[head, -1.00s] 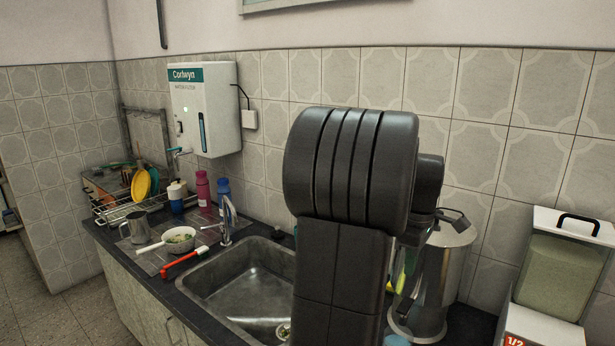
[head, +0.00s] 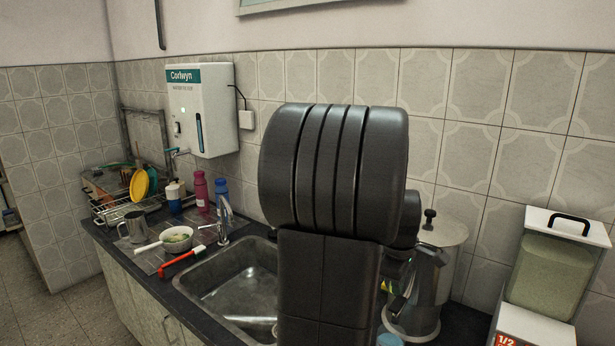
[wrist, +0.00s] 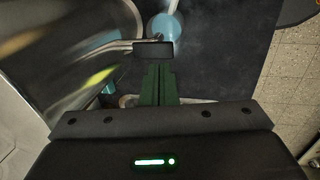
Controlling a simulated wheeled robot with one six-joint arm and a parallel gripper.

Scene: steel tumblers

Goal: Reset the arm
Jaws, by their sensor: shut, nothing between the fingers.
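My gripper (wrist: 158,78) shows in the wrist view with its green fingers together and nothing between them. It points down over the dark counter (wrist: 225,60), beside a blurred shiny steel surface at the left. In the head view my dark arm stands upright in the middle, and my gripper is hidden behind it. A steel mug (head: 134,225) stands on the counter at the far left.
A tall steel container (head: 443,238) stands right of my arm, partly hidden by it. A grain dispenser (head: 553,262) is at the far right. The sink (head: 235,285), a bowl (head: 177,239) and two bottles (head: 201,190) are left. A light-blue object (head: 389,340) is near the front.

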